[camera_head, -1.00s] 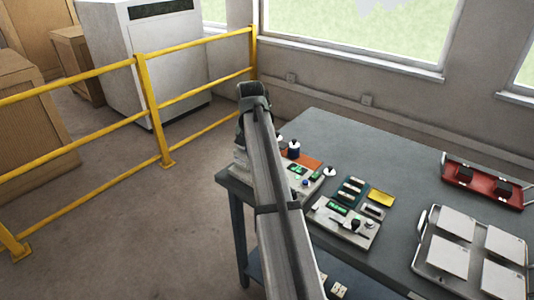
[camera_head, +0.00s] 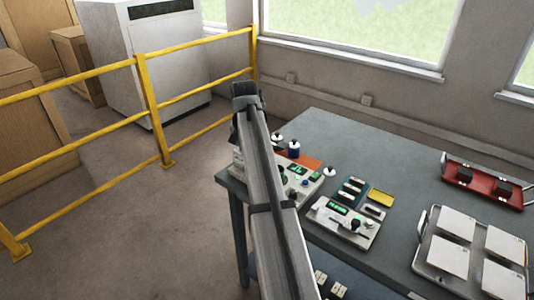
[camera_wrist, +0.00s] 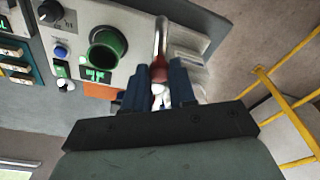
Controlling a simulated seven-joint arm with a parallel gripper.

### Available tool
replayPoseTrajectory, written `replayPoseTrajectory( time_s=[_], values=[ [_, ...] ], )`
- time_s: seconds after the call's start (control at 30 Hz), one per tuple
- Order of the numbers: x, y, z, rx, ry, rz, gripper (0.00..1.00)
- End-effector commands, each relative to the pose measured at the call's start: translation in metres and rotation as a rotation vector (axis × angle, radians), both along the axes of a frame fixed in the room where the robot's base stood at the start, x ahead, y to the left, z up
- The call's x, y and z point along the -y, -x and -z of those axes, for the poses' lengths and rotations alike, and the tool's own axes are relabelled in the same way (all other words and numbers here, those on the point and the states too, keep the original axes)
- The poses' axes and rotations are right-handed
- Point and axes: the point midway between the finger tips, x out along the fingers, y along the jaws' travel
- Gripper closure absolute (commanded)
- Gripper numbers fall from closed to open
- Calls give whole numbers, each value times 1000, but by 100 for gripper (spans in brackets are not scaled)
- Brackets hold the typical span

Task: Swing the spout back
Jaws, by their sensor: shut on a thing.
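The spout (camera_wrist: 161,38) is a shiny metal tube with a red sleeve near its end, on a pale machine panel (camera_wrist: 128,22) in the wrist view. My gripper (camera_wrist: 160,76) has its two blue fingers on either side of the spout's red end and is shut on it. A white piece shows between the fingers. A green-rimmed cup (camera_wrist: 107,48) is set in the panel just left of the spout, apart from it. In the head view my arm hides the spout and the fingers.
A green display (camera_wrist: 96,75), a blue button (camera_wrist: 61,51) and a dark knob (camera_wrist: 49,11) are close by on the panel. A second control box (camera_head: 343,222), a red tray (camera_head: 480,184) and a tray of pale tiles (camera_head: 424,262) stand on the table. A yellow railing (camera_head: 152,95) runs at left.

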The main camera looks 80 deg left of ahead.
Motion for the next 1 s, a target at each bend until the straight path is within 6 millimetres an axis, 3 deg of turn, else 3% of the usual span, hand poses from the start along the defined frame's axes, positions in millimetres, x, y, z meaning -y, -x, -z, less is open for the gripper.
replayPoseTrajectory(
  time_s=[1.0],
  values=[
    [-10,12,0,-2,-1,-1,97]
  ],
)
